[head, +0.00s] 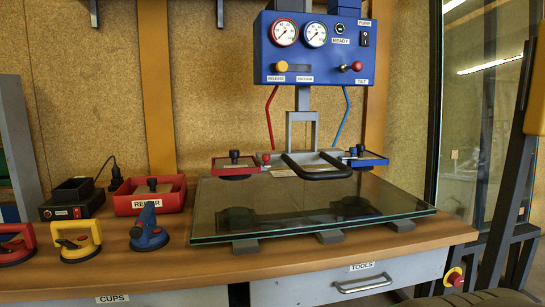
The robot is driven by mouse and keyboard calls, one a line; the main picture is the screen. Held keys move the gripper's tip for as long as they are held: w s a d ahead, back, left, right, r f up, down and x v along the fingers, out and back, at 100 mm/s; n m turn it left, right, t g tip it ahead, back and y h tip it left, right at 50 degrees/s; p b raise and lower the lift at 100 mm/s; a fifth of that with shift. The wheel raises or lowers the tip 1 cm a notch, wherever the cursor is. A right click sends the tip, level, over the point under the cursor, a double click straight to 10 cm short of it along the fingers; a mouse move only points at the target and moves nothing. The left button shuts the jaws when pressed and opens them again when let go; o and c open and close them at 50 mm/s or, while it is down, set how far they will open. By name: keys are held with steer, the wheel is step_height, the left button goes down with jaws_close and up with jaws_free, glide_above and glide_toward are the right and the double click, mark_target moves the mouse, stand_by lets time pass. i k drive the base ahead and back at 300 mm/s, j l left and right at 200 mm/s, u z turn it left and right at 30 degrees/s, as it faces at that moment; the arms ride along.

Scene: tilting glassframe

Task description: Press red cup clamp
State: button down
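A red hand suction cup (17,243) stands on the wooden bench at the far left, its left side cut off by the picture edge. A separate red plate (222,165) with a black knob sits on the left side of the lifting frame, above the glass. A small red knob (266,158) stands beside it. Which of these bears the clamp I cannot tell from the picture. The glass pane (290,222) lies flat on grey supports on the bench. My gripper is not in view.
A yellow suction cup (77,241) and a blue one (148,230) stand right of the red one. Behind them are a red REPAIR box (150,204) and a black device (72,204). A blue gauge panel (280,70) hangs above. A black handle (317,172) crosses the frame's front.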

mark_target(265, 165)
steer(key=i+l+u, duration=0.1)
steer(key=l+u, duration=0.35)
steer(key=l, duration=2)
